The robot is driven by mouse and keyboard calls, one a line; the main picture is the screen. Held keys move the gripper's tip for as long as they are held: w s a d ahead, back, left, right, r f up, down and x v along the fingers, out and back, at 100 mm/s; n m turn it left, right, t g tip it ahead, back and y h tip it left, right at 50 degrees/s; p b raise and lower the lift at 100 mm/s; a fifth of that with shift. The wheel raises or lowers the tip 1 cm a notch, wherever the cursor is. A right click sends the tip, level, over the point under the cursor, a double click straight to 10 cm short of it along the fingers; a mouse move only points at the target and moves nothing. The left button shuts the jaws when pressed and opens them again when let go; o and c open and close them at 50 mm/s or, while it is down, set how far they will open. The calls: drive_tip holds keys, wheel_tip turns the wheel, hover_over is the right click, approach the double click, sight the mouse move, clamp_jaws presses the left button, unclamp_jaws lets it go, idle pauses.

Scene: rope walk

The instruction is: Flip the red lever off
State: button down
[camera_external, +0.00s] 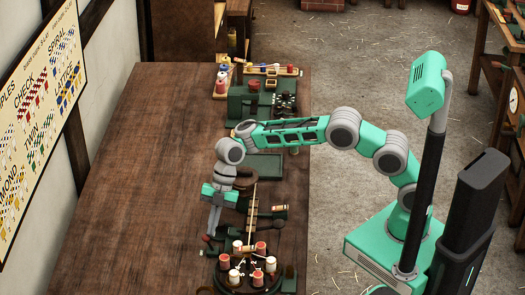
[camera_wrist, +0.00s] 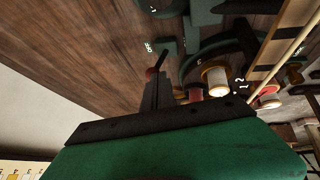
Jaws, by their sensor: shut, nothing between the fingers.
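The red lever knob (camera_external: 206,238) shows in the external view at the tip of my gripper (camera_external: 212,234), left of the round dark disc. In the wrist view the red knob (camera_wrist: 150,73) sits just beyond the tips of my gripper (camera_wrist: 157,78), at the end of a dark rod that slants up and right. My gripper points down, its fingers shut together and empty. They are at or very near the knob; I cannot tell if they touch it. A green block with small white lettering (camera_wrist: 149,47) is near the rod, the lettering too small to read.
A dark round disc (camera_external: 227,283) carrying several red and white bobbins stands right of the lever. A pale rod (camera_external: 251,195) rises behind it. A green machine (camera_external: 250,105) and a tray of spools stand farther back. The table's left side (camera_external: 130,200) is clear.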

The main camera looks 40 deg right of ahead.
drive_tip(key=shift+w+a, duration=0.2)
drive_tip(key=shift+w, duration=0.05)
drive_tip(key=shift+r, duration=0.1)
idle(0.4)
drive_tip(key=w+d+r+p, duration=0.2)
drive_tip(key=w+r+p, duration=0.2)
drive_tip(key=r+p, duration=0.4)
drive_tip(key=shift+w+r+p, duration=0.25)
drive_tip(key=shift+w+p, duration=0.05)
drive_tip(key=shift+p, duration=0.85)
drive_tip(key=shift+d, duration=0.1)
